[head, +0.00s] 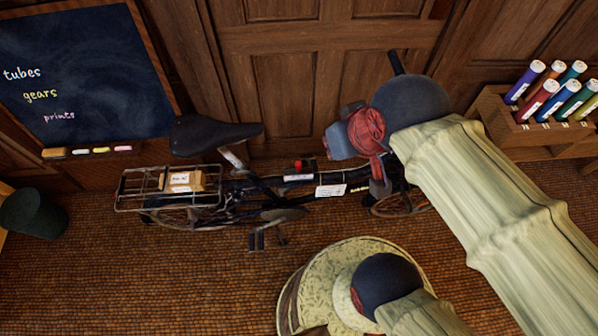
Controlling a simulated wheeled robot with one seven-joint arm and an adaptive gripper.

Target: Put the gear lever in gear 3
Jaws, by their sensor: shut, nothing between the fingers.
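A dark bicycle (235,190) stands side-on before the wooden door. A small red knob (298,165), which looks like the gear lever, sticks up from its top bar. A white label (298,177) lies just below the knob, and a larger white label (330,191) is on the bar to the right. The gear marks are too small to read, so I cannot tell which gear the lever is in. My gripper (380,188) points down near the front of the bicycle, right of the knob and apart from it. It is shut and empty; its fingertips are small in view.
A rear rack (128,193) carries a small wooden box (183,180). A chalkboard (75,70) stands at the left, above a dark bin (35,212). A wooden crate (545,140) of coloured tubes is at the right. The brown floor (120,285) is clear at front left.

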